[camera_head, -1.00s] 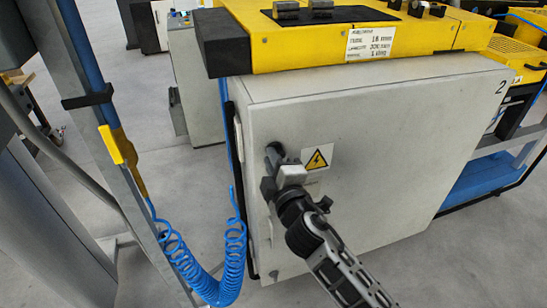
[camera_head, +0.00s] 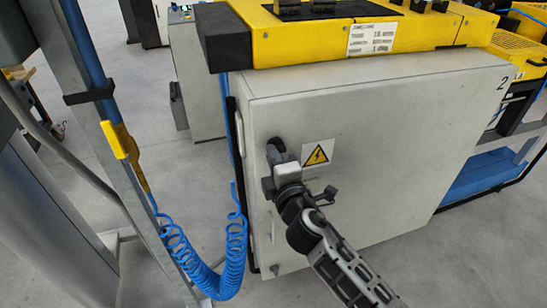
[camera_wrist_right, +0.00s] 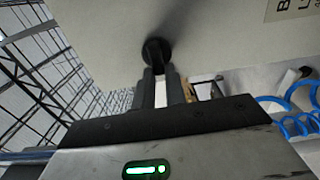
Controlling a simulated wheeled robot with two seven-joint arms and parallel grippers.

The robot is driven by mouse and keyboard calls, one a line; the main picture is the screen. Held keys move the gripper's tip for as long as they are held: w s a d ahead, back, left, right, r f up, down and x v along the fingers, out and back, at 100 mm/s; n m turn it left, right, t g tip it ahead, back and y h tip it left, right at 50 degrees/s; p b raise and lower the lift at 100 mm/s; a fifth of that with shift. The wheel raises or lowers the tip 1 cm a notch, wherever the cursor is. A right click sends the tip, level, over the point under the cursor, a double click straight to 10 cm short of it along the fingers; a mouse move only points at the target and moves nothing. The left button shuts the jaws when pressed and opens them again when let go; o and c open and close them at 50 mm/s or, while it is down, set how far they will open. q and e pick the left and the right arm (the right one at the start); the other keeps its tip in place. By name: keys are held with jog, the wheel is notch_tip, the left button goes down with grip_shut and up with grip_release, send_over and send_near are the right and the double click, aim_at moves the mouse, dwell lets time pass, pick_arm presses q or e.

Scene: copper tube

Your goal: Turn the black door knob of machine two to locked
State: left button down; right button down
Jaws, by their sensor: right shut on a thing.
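Machine two is a pale grey cabinet (camera_head: 400,170) with a black "2" at its upper right corner and a yellow top. Its black door knob (camera_head: 274,146) is at the upper left of the door, partly hidden by my right gripper (camera_head: 279,152). In the right wrist view the round black knob base (camera_wrist_right: 156,50) sits on the door, and my two fingers (camera_wrist_right: 160,74) are closed around the part that sticks out from it. The exact angle of the knob is hard to tell. My left gripper is not in view.
A yellow warning label (camera_head: 317,155) is just right of the knob. A coiled blue hose (camera_head: 225,265) hangs left of the cabinet, beside a grey metal post (camera_head: 125,170). The yellow top (camera_head: 300,40) overhangs the door.

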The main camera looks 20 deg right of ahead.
jog(key=c, duration=1.4)
grip_release()
jog(key=shift+c, duration=0.2)
